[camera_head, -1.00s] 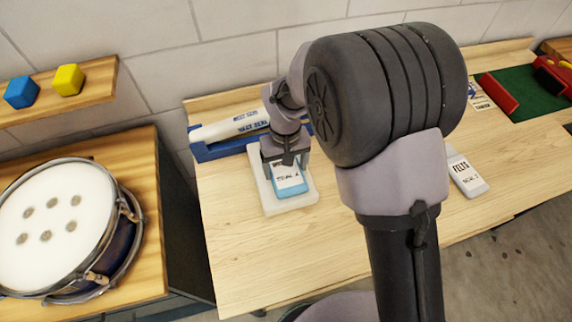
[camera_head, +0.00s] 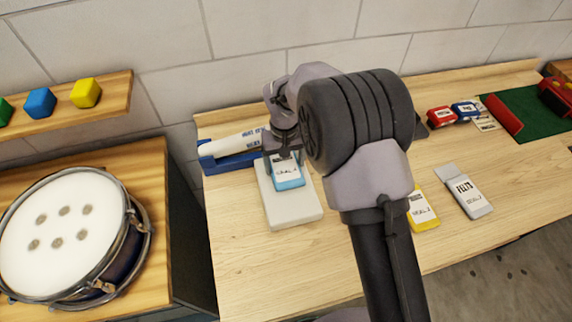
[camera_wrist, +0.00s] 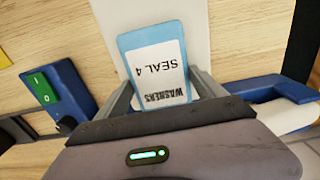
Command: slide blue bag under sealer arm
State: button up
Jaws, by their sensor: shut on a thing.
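The blue bag (camera_head: 289,178), with a white label reading WASHERS SEAL 4, is over the back part of a pale pad (camera_head: 292,210). It fills the middle of the wrist view (camera_wrist: 155,62). My gripper (camera_head: 284,158) is shut on the bag's near end, with a finger at each side in the wrist view (camera_wrist: 165,92). A blue device (camera_head: 230,160), seemingly the sealer, holds a white printed roll (camera_head: 236,146) just left of and behind the bag. My gripper and arm hide part of that area, so I cannot tell whether the bag is under any arm.
A green switch (camera_wrist: 42,88) on a blue housing shows in the wrist view. A yellow bag (camera_head: 422,212) and a grey bag (camera_head: 468,192) lie right of my arm. Red (camera_head: 441,117) and blue (camera_head: 466,111) packs lie farther back. The bench front is clear.

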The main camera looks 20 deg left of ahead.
jog(key=o, duration=1.4)
